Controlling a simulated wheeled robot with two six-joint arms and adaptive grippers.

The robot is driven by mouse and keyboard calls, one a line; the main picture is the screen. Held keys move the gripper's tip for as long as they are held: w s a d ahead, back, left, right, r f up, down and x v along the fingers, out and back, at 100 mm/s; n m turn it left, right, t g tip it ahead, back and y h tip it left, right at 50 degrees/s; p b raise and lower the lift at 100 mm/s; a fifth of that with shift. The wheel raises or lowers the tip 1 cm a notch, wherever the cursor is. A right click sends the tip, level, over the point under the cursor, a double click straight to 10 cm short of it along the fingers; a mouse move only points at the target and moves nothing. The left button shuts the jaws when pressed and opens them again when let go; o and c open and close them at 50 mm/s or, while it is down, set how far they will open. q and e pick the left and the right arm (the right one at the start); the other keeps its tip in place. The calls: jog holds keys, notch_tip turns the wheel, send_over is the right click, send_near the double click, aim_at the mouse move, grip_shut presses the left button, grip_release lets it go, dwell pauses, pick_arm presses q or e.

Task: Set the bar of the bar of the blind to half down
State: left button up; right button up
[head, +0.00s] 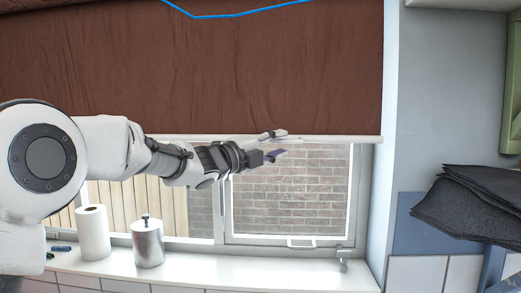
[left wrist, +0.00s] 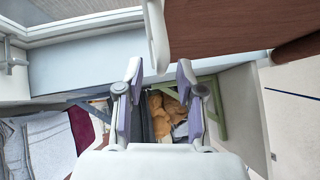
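The brown blind (head: 250,75) hangs over the upper part of the window, with its pale bar (head: 330,139) along the lower edge, roughly level. My left gripper (head: 281,144) is in front of the bar, one finger at about bar height and one below it. In the left wrist view my left gripper (left wrist: 160,70) has its two fingers apart with nothing gripped. The end of the bar (left wrist: 156,35) shows just beyond and between the fingertips, beside the brown blind (left wrist: 225,22). I cannot tell whether they touch. My right gripper is not in view.
A paper towel roll (head: 93,233) and a metal canister (head: 148,243) stand on the white sill (head: 225,270). Dark folded cloths (head: 468,205) are at the right. The window's lower part shows a brick wall and fence outside. A blue line (head: 235,15) crosses the blind's top.

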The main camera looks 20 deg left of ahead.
pick_arm(q)
jog(key=v, duration=0.9)
jog(key=shift+s, duration=0.15)
